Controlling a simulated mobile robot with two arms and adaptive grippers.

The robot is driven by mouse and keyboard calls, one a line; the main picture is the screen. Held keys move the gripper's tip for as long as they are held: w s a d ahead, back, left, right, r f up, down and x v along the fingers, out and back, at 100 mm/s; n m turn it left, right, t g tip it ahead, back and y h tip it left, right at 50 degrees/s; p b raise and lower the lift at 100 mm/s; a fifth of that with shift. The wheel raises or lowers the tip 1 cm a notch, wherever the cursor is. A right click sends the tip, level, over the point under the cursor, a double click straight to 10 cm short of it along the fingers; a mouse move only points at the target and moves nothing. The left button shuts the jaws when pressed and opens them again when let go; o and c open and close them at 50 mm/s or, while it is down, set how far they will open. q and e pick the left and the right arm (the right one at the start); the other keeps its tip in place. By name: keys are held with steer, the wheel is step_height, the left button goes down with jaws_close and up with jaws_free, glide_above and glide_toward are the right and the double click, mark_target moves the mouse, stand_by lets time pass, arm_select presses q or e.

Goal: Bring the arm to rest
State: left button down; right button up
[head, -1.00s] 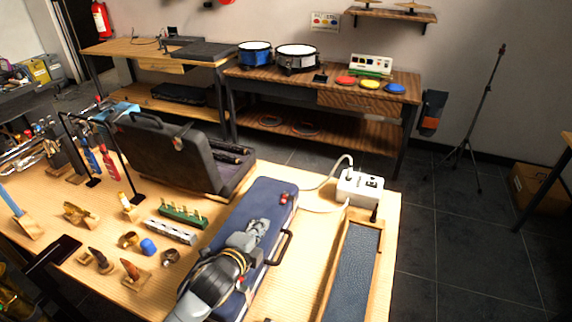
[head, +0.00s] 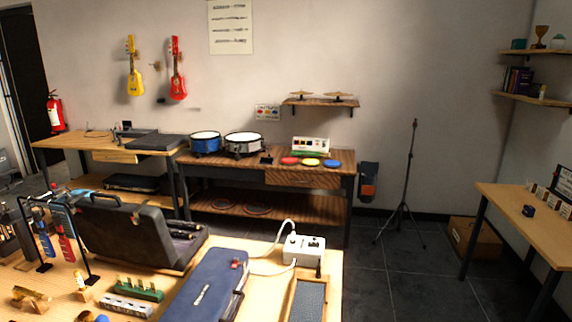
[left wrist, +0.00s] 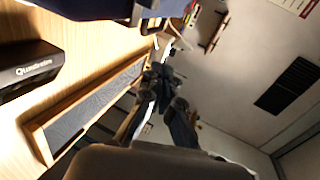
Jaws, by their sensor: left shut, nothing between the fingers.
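My left gripper (left wrist: 160,74) shows in the left wrist view with its dark fingers together and nothing held between them. Its grey housing fills the bottom middle of that view. The wooden tray with a blue-grey lining (left wrist: 90,105) lies beyond it to the left, apart from it as far as I can see. Neither gripper shows in the head view. The right gripper is in no frame.
On the near table lie a closed blue case (head: 208,286), an open black case (head: 128,235), a white power box (head: 304,248) and the lined tray (head: 308,298). A stand (head: 403,185) rises from the floor at right.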

arm_select(q)
steer(key=s+a+f+n+g+y, duration=0.1)
steer(key=s+a+f+n+g, duration=0.15)
steer(key=s+n, duration=0.55)
steer(key=s+a+f+n+g+y, duration=0.1)
steer(key=s+f+n+g, duration=0.25)
steer(key=s, duration=0.75)
steer(key=s+a+f+n+g+y, duration=0.15)
steer(key=s+n+g, duration=0.35)
steer(key=s, duration=0.5)
step_height(320, 180, down, 27)
steer(key=s, duration=0.2)
steer(key=s+a+f+g, duration=0.2)
steer(key=s+f, duration=1.4)
steer(key=s, duration=0.1)
steer(key=shift+a+n+h, duration=0.35)
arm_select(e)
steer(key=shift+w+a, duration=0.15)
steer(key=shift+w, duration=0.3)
arm_select(q)
steer(key=c, duration=2.1)
jaws_free()
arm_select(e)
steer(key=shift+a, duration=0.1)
